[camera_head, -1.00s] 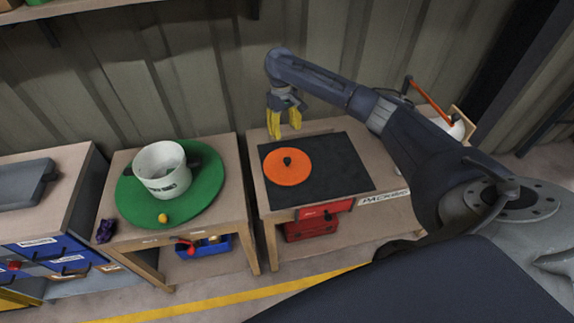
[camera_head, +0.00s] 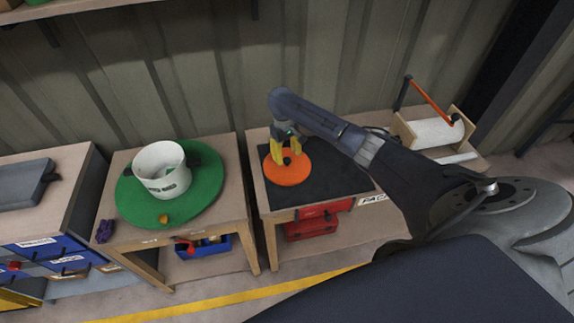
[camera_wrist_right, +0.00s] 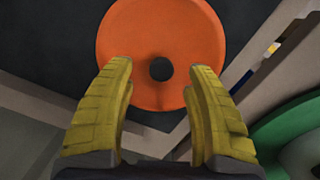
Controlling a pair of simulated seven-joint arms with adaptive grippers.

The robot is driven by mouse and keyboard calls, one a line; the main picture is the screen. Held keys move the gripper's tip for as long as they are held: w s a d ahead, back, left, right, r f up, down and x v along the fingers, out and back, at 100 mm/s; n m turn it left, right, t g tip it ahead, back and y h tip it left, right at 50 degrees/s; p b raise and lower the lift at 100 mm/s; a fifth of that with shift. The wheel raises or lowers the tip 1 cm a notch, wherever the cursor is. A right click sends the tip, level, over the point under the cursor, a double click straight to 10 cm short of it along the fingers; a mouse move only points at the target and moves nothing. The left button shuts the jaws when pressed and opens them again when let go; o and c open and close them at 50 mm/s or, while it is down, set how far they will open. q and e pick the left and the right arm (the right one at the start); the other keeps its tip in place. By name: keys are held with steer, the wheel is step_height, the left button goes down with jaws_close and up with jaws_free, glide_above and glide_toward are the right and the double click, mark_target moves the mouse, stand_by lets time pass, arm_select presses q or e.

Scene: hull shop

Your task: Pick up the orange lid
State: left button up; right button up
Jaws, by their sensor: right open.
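The orange lid (camera_head: 287,174) is a flat round disc with a dark knob (camera_head: 287,160) at its middle. It lies on a black mat (camera_head: 340,170) on the packing bench. My right gripper (camera_head: 286,154) is open, with its yellow fingers pointing down over the lid around the knob. In the right wrist view the lid (camera_wrist_right: 160,30) fills the upper middle. Its knob (camera_wrist_right: 160,69) shows ahead of and between the two open fingertips (camera_wrist_right: 160,80). I cannot tell whether the fingers touch the lid. My left gripper is not in view.
A white pot (camera_head: 162,178) stands on a green round mat (camera_head: 140,209) on the bench to the left, with a small yellow-orange thing (camera_head: 165,219) near its front. A paper roll (camera_head: 432,133) stands at the right. The black mat is clear right of the lid.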

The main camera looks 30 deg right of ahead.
mark_target(287, 159)
steer(key=shift+s+f, duration=0.2)
steer(key=shift+f, duration=1.55)
steer(key=shift+c, duration=0.2)
jaws_close()
